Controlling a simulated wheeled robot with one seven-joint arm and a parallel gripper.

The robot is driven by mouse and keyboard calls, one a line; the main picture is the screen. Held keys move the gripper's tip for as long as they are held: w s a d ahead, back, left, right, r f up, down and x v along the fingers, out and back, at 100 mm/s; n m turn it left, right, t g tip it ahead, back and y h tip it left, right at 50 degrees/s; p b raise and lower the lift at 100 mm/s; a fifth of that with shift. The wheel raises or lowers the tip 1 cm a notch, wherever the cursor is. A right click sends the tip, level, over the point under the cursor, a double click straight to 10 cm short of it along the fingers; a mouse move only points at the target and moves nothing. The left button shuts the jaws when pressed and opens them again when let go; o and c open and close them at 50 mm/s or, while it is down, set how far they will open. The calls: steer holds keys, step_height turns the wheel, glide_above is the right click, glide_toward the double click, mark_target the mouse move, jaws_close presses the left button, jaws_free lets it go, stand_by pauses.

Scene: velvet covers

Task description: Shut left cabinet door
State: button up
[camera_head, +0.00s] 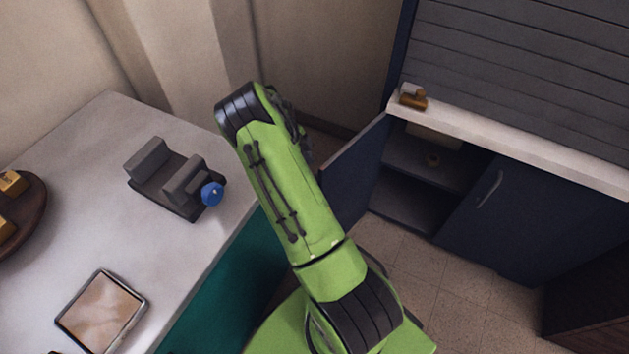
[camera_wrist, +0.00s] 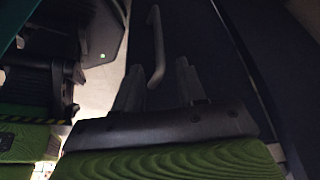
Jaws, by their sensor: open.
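The left cabinet door (camera_head: 352,168) is dark blue and stands swung open, out from the cabinet, in the head view. The shelves behind it are exposed. In the wrist view the dark door face (camera_wrist: 195,35) fills the upper middle, with a pale bar handle (camera_wrist: 155,45) on it. My gripper (camera_wrist: 158,68) is open, its two grey fingers pointing at the door. The handle's lower end appears between the fingers; I cannot tell whether they touch it. In the head view my green arm hides the gripper.
The right cabinet door (camera_head: 530,215) is shut. A small brown item (camera_head: 413,97) sits on the white cabinet top (camera_head: 520,150). The counter (camera_head: 85,225) at left holds a grey device and a framed tablet. Tiled floor (camera_head: 455,300) is clear before the cabinet.

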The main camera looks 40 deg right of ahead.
steer(key=b+x, duration=0.1)
steer(key=x, duration=0.6)
steer(key=shift+s+f+b, duration=0.2)
steer(key=shift+f+b, duration=0.05)
steer(key=shift+b, duration=0.15)
steer(key=shift+d, duration=0.1)
jaws_close()
